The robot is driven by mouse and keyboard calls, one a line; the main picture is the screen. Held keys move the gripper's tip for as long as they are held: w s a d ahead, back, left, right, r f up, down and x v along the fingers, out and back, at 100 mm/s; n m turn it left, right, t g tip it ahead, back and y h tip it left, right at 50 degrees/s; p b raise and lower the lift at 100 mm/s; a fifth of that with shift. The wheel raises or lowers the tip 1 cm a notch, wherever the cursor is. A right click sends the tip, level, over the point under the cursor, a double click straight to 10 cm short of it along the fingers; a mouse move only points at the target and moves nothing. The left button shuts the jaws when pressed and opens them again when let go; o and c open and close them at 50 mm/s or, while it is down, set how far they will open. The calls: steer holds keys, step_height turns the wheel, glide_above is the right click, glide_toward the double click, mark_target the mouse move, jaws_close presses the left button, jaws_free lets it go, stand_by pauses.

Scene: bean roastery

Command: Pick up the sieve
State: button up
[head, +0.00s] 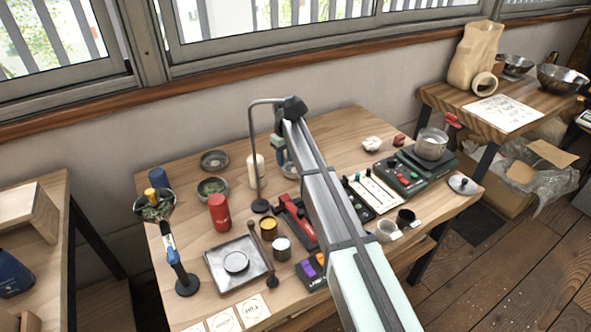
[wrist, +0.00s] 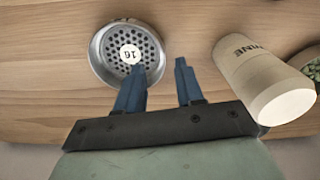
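The sieve (wrist: 112,42) is a round, shallow metal dish with a perforated base and a white "16" label. It lies on the wooden table in the wrist view. In the head view the sieve (head: 290,171) is partly hidden behind my gripper (head: 281,156). My gripper (wrist: 158,66) is open and empty, with two blue fingers apart. In the wrist view, the left finger overlaps the sieve's near right edge and the right finger lies just outside its rim. I cannot tell whether either finger touches it.
A cream cylinder with dark lettering (wrist: 250,72) stands close to the right finger in the wrist view; it also shows in the head view (head: 255,172). A bent metal stand (head: 255,150), a red canister (head: 219,213) and a bowl of greens (head: 212,188) are nearby.

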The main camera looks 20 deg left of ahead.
mark_target(285, 168)
steer(key=shift+s+a+f, duration=0.1)
steer(key=shift+f, duration=2.45)
jaws_close()
